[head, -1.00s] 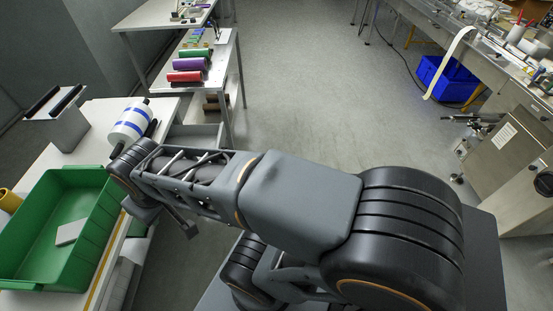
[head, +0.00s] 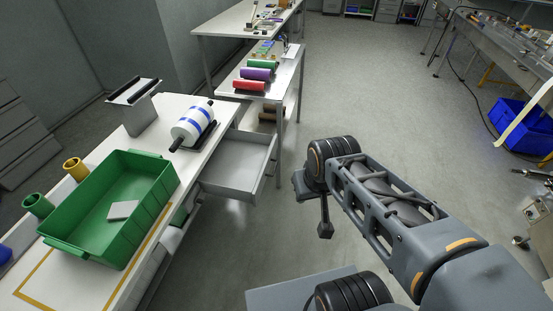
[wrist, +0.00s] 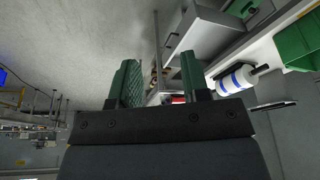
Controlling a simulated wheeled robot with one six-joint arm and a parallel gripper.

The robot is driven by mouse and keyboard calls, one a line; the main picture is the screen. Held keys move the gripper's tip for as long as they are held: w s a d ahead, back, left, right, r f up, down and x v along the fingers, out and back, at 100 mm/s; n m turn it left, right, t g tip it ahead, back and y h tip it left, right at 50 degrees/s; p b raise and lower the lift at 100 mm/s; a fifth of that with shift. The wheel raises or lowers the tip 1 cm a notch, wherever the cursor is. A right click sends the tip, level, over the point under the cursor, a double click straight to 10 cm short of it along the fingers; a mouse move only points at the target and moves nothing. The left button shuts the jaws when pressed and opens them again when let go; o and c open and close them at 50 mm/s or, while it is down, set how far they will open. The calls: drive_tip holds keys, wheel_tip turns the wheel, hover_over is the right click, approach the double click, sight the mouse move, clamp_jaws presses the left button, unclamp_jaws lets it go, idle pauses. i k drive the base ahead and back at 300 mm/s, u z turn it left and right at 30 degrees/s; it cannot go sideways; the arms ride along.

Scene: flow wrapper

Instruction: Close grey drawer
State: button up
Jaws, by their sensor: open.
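The grey drawer (head: 233,160) stands pulled out from under the white table, at its far end, in the head view. It looks empty. Its front faces right, toward the open floor. My gripper (head: 325,229) is right of the drawer front and apart from it, above the floor. In the wrist view the open fingers of my gripper (wrist: 160,76) have nothing between them. The grey drawer (wrist: 197,38) shows there beyond the fingers, at upper right.
On the white table (head: 170,107) are a white-and-blue roll (head: 193,124) and a green crate (head: 150,172) holding a pale block. A shelf table with coloured rolls (head: 256,73) stands behind the drawer. The floor (head: 365,95) right of it is clear.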

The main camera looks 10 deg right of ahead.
sight(237, 168)
drive_tip(key=i, duration=0.4)
drive_tip(key=u, duration=0.1)
drive_tip(key=k, duration=0.6)
drive_tip(key=u, duration=0.55)
drive_tip(key=i, duration=1.2)
drive_tip(key=z, duration=0.55)
